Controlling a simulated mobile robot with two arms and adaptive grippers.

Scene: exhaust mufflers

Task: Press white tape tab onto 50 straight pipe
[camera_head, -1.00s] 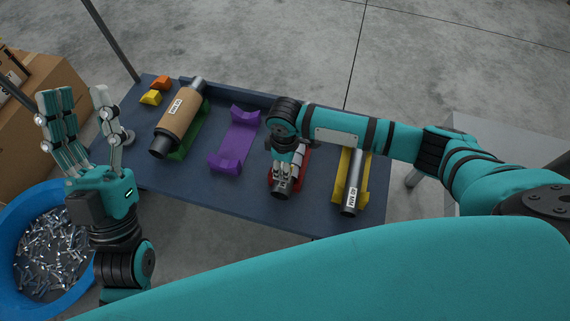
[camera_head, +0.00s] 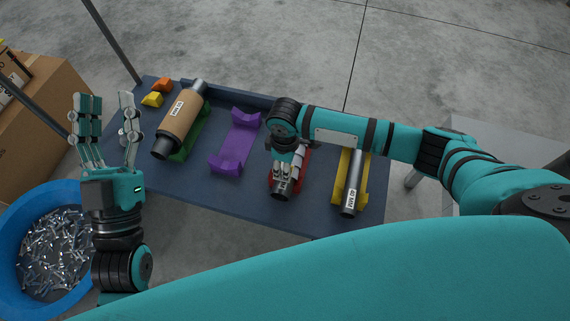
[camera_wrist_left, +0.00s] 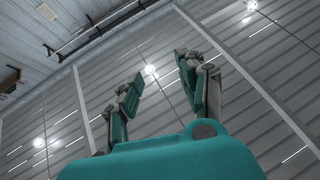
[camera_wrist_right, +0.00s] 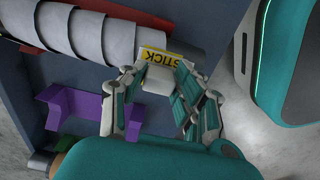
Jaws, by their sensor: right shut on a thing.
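A straight pipe (camera_head: 282,192) lies in the red cradle (camera_head: 304,160), mostly covered by my right gripper in the head view. The right wrist view shows white tape (camera_wrist_right: 120,40) wound around it in a spiral. A white tape tab (camera_wrist_right: 157,79) sits at the pipe's side, by a yellow label (camera_wrist_right: 165,54) reading STICK. My right gripper (camera_head: 283,172) is shut on the tab, with its fingers close against the pipe. My left gripper (camera_head: 108,98) is open and empty, raised with fingers upward left of the table, away from the pipe.
On the dark blue table (camera_head: 245,195), a brown-wrapped muffler (camera_head: 181,118) lies in a green cradle, beside an empty purple cradle (camera_head: 236,143). A pipe marked 40 MM (camera_head: 355,180) lies in a yellow cradle. A blue bin of metal parts (camera_head: 15,288) stands at lower left.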

